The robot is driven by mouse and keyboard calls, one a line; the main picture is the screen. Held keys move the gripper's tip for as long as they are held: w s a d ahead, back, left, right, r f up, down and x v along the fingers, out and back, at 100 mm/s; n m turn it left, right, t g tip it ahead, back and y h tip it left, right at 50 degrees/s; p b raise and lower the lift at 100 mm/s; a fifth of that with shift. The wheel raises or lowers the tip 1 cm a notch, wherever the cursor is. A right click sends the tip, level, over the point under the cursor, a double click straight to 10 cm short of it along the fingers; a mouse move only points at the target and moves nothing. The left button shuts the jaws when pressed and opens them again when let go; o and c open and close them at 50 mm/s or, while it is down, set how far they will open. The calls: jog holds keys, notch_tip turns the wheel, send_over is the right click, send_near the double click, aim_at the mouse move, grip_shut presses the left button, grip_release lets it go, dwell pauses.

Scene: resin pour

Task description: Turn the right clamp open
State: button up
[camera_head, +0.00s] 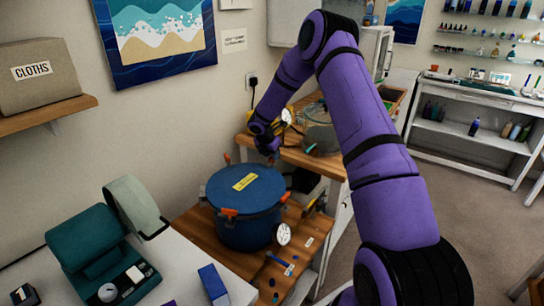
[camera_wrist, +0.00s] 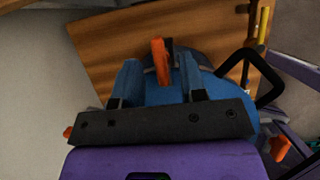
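The blue pot (camera_head: 245,205) with a flat lid and a yellow label stands on a wooden bench. Orange clamps sit around its rim: one at the front left (camera_head: 228,213) and one at the far left (camera_head: 227,158) in the head view. My gripper (camera_head: 272,157) is over the far right part of the lid and hides the rim there. In the wrist view, my gripper (camera_wrist: 160,72) is open, with an upright orange clamp (camera_wrist: 160,58) between the fingers, towards their tips. I cannot tell whether they touch it. Other orange clamps show at left (camera_wrist: 68,132) and right (camera_wrist: 280,148).
A round white gauge (camera_head: 283,234) is on the pot's front right. A glass vessel (camera_head: 320,130) stands behind on the wooden bench. A teal machine (camera_head: 95,255) stands at the front left. A black loop (camera_wrist: 255,78) is right of the fingers in the wrist view.

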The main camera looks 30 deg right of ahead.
jog(key=shift+w+d+f, duration=0.1)
jog(key=shift+d+f, duration=0.1)
jog(key=shift+f, duration=0.35)
grip_shut()
